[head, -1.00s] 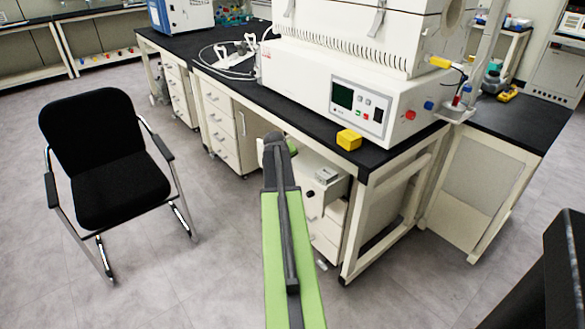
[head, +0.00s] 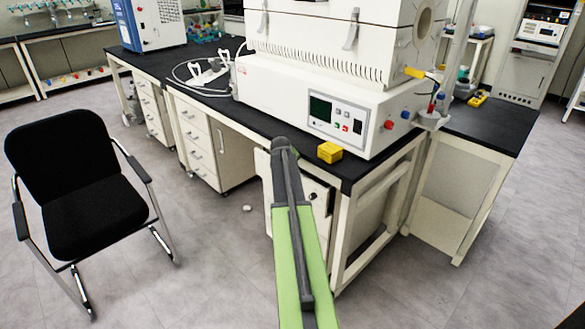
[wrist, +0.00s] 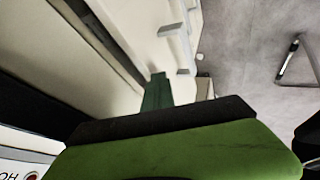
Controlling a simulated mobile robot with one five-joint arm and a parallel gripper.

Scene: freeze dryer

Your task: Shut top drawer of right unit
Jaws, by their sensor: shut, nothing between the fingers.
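The right drawer unit (head: 322,197) is cream-white and stands under the black bench, behind my arm in the head view. My arm hides most of its front, so I cannot tell there how far its top drawer is out. In the wrist view, pale fronts with bar handles (wrist: 174,29) show beyond my gripper (wrist: 157,92). The gripper's green fingertip is shut and empty, close to a pale panel (wrist: 125,45). I cannot tell whether it touches. The head view does not show the fingertips clearly.
A black chair (head: 85,195) stands at the left. Another drawer unit (head: 200,148) is further left under the bench. A yellow block (head: 330,152) sits at the bench edge before the white instrument (head: 290,100). Open floor lies between chair and bench.

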